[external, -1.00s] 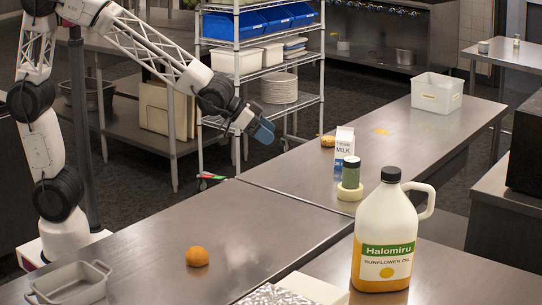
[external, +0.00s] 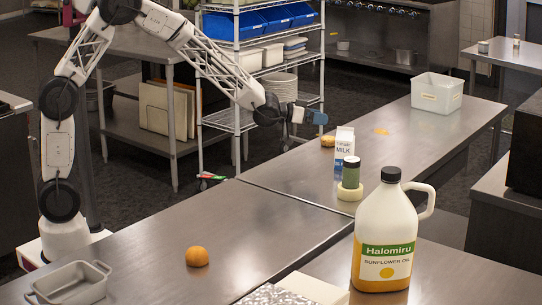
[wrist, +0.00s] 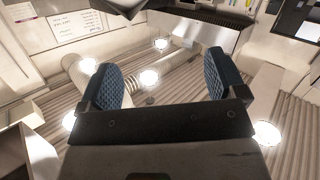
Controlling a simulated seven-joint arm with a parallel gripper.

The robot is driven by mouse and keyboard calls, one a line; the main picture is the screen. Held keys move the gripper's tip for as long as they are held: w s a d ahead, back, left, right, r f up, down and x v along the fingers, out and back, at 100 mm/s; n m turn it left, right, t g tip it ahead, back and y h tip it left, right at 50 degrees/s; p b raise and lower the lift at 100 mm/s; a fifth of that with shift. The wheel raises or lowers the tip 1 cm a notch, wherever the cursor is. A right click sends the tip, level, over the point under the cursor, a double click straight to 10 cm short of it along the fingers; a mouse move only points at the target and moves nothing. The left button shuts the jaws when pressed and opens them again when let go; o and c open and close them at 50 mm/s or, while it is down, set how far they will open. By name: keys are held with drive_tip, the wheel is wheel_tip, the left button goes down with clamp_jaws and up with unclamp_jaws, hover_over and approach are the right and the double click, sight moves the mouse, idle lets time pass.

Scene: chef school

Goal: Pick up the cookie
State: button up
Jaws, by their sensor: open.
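A round golden-brown item that looks like the cookie (external: 328,141) lies on the far steel counter, just left of the milk carton. My gripper (external: 314,117) is in the air above and slightly left of it in the external view, apart from it, pointing right. In the wrist view my gripper (wrist: 162,82) has its two blue-padded fingers wide apart with nothing between them. That view shows ceiling lights, ducts and walls, and no cookie.
Beside the cookie stand a milk carton (external: 344,142) and a green-labelled jar (external: 351,173). A white bin (external: 436,94) is farther back. An orange (external: 197,256), a grey dish (external: 71,284) and a large oil jug (external: 384,240) are nearer.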

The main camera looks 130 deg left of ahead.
drive_tip(key=s+a+f+y, duration=0.2)
drive_tip(key=s+a+f, duration=0.2)
drive_tip(key=s+a, duration=0.5)
drive_tip(key=m+h, duration=0.2)
approach(324, 137)
drive_tip(key=shift+w+a+f, duration=0.2)
drive_tip(key=shift+w+a, duration=0.05)
drive_tip(key=shift+w, duration=0.3)
drive_tip(key=shift+w+a+f, duration=0.2)
drive_tip(key=shift+w, duration=0.35)
drive_tip(key=shift+s+d+f, duration=0.1)
drive_tip(key=shift+f, duration=0.2)
drive_tip(key=shift+x, duration=1.35)
drive_tip(key=shift+r+x, duration=0.15)
drive_tip(key=shift+x, duration=1.15)
drive_tip(key=shift+r+x, duration=0.1)
drive_tip(key=shift+x, duration=1.2)
drive_tip(key=shift+s, duration=0.1)
